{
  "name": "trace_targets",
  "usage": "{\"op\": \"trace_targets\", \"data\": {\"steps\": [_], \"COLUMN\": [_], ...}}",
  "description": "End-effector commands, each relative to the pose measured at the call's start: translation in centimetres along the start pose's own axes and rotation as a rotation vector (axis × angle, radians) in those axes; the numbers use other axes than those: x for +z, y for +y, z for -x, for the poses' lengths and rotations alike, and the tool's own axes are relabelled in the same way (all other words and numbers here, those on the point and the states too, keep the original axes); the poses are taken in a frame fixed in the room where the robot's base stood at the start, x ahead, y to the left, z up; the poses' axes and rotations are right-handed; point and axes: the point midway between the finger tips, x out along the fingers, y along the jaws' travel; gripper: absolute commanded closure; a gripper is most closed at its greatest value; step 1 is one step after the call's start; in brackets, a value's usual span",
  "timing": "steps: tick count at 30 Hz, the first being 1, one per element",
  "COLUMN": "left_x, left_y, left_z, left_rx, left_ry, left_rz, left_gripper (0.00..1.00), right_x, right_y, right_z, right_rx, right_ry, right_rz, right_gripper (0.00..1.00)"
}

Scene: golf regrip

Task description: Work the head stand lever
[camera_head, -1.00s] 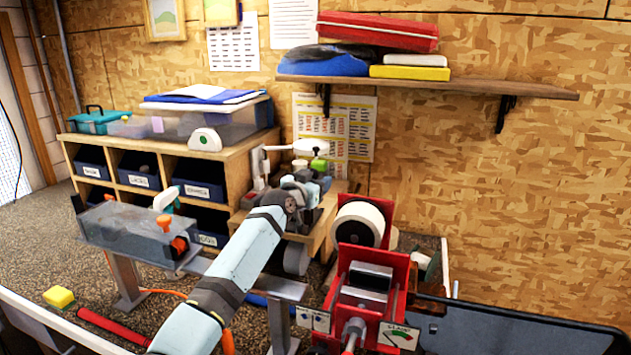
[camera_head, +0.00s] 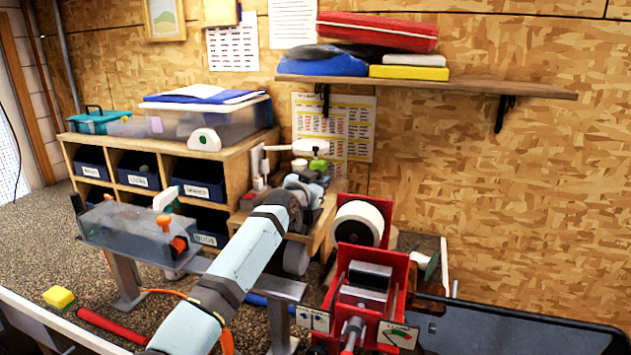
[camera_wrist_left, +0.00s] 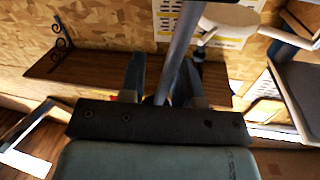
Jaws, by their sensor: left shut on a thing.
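My left arm reaches from the bottom of the head view to the back of the bench. Its gripper (camera_head: 310,188) is at the wooden stand beside the shelf unit, and its own wrist largely hides what it grips. In the left wrist view, the two fingers (camera_wrist_left: 163,88) are closed about a grey metal bar (camera_wrist_left: 182,50), which looks like the head stand lever. The bar rises from between them toward the top of the picture. Its lower end is hidden behind the gripper's dark front plate. My right gripper is not in view.
A red clamp stand (camera_head: 398,285) with a white roll (camera_head: 360,223) stands just right of my left arm. A grey trough (camera_head: 135,232) is to its left. A wooden bin unit (camera_head: 237,180) is behind. A dark tray (camera_head: 520,325) lies at right.

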Motion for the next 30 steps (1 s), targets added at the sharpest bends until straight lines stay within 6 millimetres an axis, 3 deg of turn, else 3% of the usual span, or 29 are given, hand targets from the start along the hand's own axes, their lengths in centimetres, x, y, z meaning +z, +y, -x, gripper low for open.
{"op": "trace_targets", "data": {"steps": [18,30], "left_x": [0.9,1.3], "left_y": [3.3,4.0], "left_z": [-0.6,-0.8], "left_rx": [0.010,0.012], "left_ry": [-0.082,-0.101], "left_rz": [-0.413,-0.505], "left_gripper": [1.00,1.00], "right_x": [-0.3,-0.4], "right_y": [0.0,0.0], "right_z": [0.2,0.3], "right_rx": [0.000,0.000], "right_ry": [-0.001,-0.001], "right_rz": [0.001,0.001], "right_gripper": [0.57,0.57]}}
